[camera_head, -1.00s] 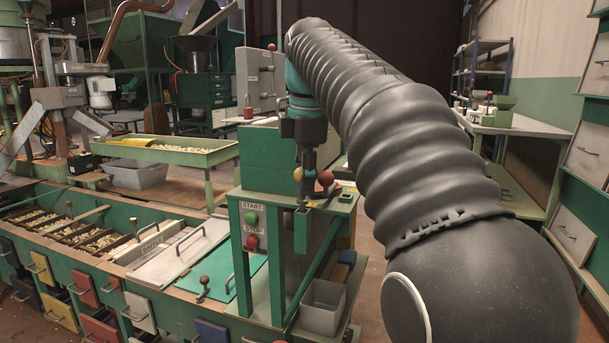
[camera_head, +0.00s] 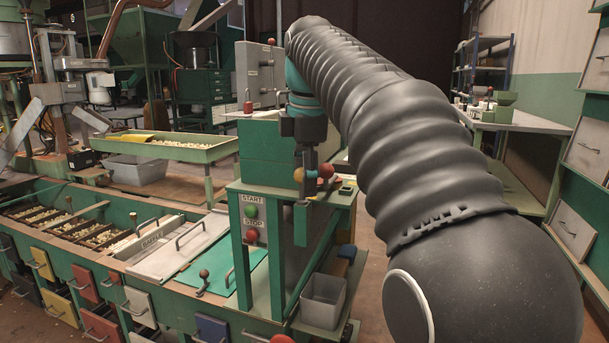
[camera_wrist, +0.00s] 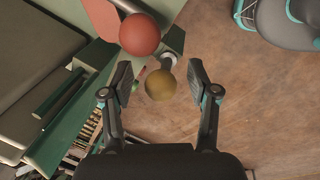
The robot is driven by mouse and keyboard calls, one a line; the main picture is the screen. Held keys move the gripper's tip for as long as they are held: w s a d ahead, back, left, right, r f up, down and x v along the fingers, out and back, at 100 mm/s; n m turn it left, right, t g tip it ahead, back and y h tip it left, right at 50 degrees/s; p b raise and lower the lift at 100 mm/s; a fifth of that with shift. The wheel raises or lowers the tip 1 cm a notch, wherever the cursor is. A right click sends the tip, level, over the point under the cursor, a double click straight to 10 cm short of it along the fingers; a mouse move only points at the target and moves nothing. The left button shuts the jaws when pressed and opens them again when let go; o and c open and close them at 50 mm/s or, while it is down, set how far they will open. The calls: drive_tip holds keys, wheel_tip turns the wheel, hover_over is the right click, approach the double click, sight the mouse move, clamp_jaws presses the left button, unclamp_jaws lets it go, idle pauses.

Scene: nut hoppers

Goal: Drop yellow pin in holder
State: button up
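The yellow pin (camera_wrist: 161,85) shows in the wrist view as a dull yellow ball knob, with a pale ring or socket just behind it. My gripper (camera_wrist: 160,87) is open, one finger on each side of the knob, with a gap on both sides. A larger red ball knob (camera_wrist: 140,35) sits above and left of it, beyond the fingers. In the head view my gripper (camera_head: 310,178) hangs at the green machine stand, with the red knob (camera_head: 326,171) close to its right. The fingertips are small there. I cannot tell for certain which part is the holder.
The green stand carries a START/STOP panel (camera_head: 252,221). A grey bin (camera_head: 323,300) sits low beside it. A bench with drawers and nut trays (camera_head: 75,232) runs left. The floor (camera_wrist: 260,110) is open at right in the wrist view.

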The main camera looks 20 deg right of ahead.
drive_tip(key=shift+r, duration=0.1)
drive_tip(key=shift+s+r, duration=0.25)
drive_tip(key=shift+r, duration=0.95)
drive_tip(key=shift+s+r, duration=0.2)
drive_tip(key=shift+r, duration=0.95)
drive_tip(key=shift+s+r, duration=0.25)
drive_tip(key=shift+r, duration=0.95)
wheel_tip(320, 180, up, 9)
drive_tip(key=s+p, duration=0.1)
drive_tip(key=p, duration=0.7)
drive_tip(key=shift+s, duration=0.35)
drive_tip(key=shift+s+a+f, duration=0.1)
drive_tip(key=s+f+m+t, duration=0.1)
drive_tip(key=s+f+m, duration=0.5)
drive_tip(key=f, duration=0.5)
drive_tip(key=s+f+m+t, duration=0.1)
drive_tip(key=s+f+m, duration=0.4)
drive_tip(key=f, duration=0.6)
drive_tip(key=s+f+m+t, duration=0.1)
drive_tip(key=s+f+m, duration=0.5)
drive_tip(key=f, duration=0.5)
drive_tip(key=s, duration=0.2)
drive_tip(key=shift+s+a+f+m, duration=0.2)
drive_tip(key=shift+s+m, duration=0.1)
drive_tip(key=shift+s, duration=0.05)
